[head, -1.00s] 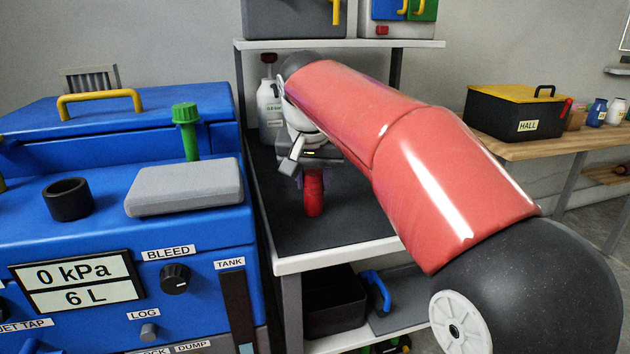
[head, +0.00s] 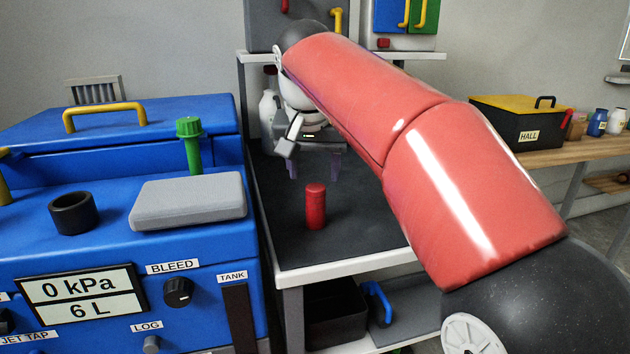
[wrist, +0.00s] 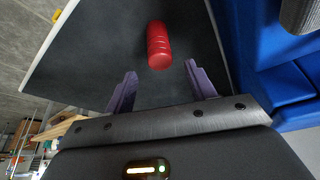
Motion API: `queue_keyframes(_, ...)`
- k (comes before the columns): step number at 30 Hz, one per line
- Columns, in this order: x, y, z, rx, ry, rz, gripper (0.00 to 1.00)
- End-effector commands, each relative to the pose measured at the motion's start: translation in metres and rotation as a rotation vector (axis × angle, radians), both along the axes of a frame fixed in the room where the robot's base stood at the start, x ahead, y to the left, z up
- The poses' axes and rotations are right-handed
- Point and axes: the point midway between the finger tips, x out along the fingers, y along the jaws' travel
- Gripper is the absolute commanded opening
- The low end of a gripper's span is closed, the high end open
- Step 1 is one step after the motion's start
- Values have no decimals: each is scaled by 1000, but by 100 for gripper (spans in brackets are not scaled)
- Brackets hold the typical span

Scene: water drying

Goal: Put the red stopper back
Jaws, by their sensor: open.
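The red stopper (head: 316,206) stands upright on the dark top of the shelf unit, near its front edge. It also shows in the wrist view (wrist: 159,46), beyond my fingertips and roughly between their lines. My gripper (head: 315,172) is open and empty, above and behind the stopper and apart from it. Its two purple fingers show spread in the wrist view (wrist: 162,74). The blue machine (head: 100,245) stands to the left, with a black open ring (head: 73,213) and a green-capped plug (head: 190,145) on its top.
A grey block (head: 188,200) lies on the machine beside the shelf. A white bottle (head: 268,122) stands behind my gripper, partly hidden. An upper shelf (head: 400,55) holds boxes. The dark shelf top (head: 350,245) is clear around the stopper.

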Motion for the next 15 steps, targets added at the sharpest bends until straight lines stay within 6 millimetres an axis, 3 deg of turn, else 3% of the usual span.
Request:
queue_keyframes(1,-4,1,14,2,-3,1,55)
queue_keyframes(6,-14,2,39,0,-2,0,55)
queue_keyframes(15,-21,2,51,-1,0,0,55)
